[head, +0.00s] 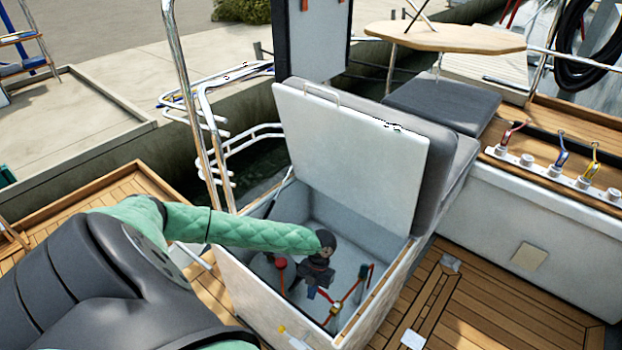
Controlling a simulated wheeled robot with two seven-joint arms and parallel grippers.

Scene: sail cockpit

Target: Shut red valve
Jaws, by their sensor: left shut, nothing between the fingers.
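A red round-topped part (280,263) stands on a stem inside the open white locker (248,290), left of my gripper. It looks like the red valve, but its exact setting is too small to tell. Red tubing (347,298) with a small brass-coloured fitting (335,311) runs along the locker floor to the right. My left arm, in a green quilted sleeve, reaches over the locker's left wall. My left gripper (313,290) points down inside the locker, shut and empty, between the red part and the tubing. Whether it touches anything cannot be told. My right gripper is out of view.
The raised white lid (350,150) stands behind the locker opening, with a grey cushion (443,180) behind it. A dark green upright part (363,271) stands at the locker's right inside. Locker walls surround my gripper closely.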

